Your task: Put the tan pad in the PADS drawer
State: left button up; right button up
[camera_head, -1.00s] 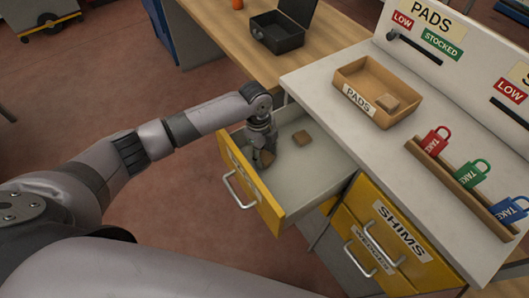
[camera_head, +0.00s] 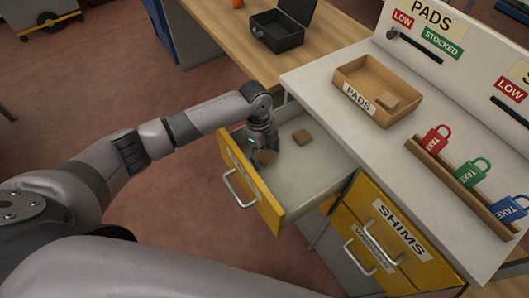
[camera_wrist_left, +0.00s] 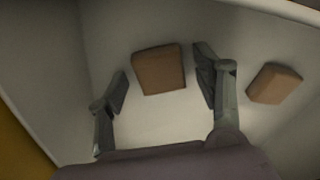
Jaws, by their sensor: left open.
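The open yellow-fronted drawer (camera_head: 325,178) holds two tan pads on its pale floor. One tan pad (camera_head: 266,157) lies by my left gripper (camera_head: 262,150); in the left wrist view this pad (camera_wrist_left: 159,70) sits between the two spread fingers of the gripper (camera_wrist_left: 165,85), with a gap on each side. The other pad (camera_head: 302,137) lies apart, toward the drawer's back; it shows right of the fingers in the left wrist view (camera_wrist_left: 274,83). My left gripper is open, down inside the drawer. The drawer's own label is hidden or unreadable here. My right gripper is not in view.
A tan tray labelled PADS (camera_head: 345,73) with one pad (camera_head: 386,102) stands on the counter (camera_head: 310,80). Red, green and blue TAKE tags (camera_head: 477,172) stand in a wooden rack. A closed SHIMS drawer (camera_head: 400,230) is right of the open drawer. A black case (camera_head: 278,32) lies open behind.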

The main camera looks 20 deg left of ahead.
aim_at(261, 153)
pick_arm(q)
notch_tip(261, 153, up, 12)
jog(key=a+b, duration=0.1)
jog(key=shift+w+a, duration=0.2)
jog(key=shift+r, duration=0.1)
dwell(0.4)
